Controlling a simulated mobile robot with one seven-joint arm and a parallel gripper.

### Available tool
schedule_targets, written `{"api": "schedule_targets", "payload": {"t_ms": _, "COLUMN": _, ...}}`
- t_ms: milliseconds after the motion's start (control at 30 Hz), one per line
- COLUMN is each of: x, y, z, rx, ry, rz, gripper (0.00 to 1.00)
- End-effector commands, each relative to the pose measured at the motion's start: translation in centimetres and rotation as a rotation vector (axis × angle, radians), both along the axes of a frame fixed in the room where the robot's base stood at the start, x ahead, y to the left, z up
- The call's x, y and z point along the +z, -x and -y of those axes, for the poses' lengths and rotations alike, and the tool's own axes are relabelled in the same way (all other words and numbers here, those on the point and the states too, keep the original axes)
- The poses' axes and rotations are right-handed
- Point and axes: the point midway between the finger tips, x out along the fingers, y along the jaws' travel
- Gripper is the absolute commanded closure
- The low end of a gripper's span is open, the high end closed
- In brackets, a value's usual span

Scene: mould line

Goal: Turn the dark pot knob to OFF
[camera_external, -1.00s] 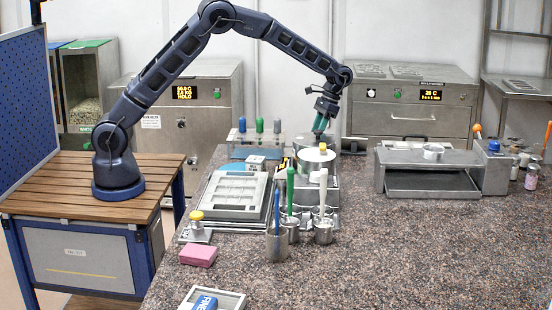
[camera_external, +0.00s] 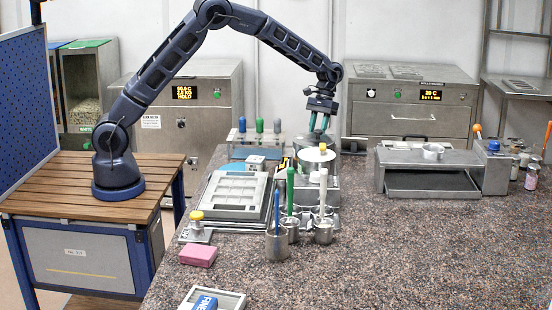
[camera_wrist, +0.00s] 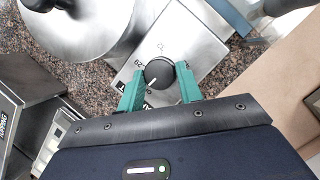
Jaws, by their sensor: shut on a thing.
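The round dark knob (camera_wrist: 160,71) sits on a metal plate (camera_wrist: 128,75) with printed marks, in the middle of the wrist view. A white pointer line on it points down and left in that view. My gripper (camera_wrist: 160,88) has one green finger on each side of the knob and is shut on it. Printing near the plate's lower edge is partly covered by the fingers.
A large round metal lid (camera_wrist: 85,28) lies close to the left of the knob in the wrist view. In the external view, a rack with coloured handles (camera_external: 258,138) stands left of my gripper. Cups with upright tools (camera_external: 291,229) stand in front. The right foreground counter (camera_external: 430,250) is clear.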

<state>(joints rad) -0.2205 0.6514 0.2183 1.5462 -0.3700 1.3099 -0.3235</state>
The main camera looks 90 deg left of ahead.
Motion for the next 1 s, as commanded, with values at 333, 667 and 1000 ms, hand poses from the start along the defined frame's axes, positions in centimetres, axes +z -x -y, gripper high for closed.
{"api": "schedule_targets", "payload": {"t_ms": 333, "x": 0.0, "y": -0.1, "z": 0.0, "rx": 0.002, "ry": 0.000, "rz": 0.002, "gripper": 0.88}}
{"api": "schedule_targets", "payload": {"t_ms": 667, "x": 0.0, "y": 0.0, "z": 0.0, "rx": 0.000, "ry": 0.001, "rz": 0.001, "gripper": 0.43}}
{"api": "schedule_targets", "payload": {"t_ms": 1000, "x": 2.3, "y": -0.5, "z": -0.9, "rx": 0.001, "ry": -0.001, "rz": 0.003, "gripper": 0.43}}
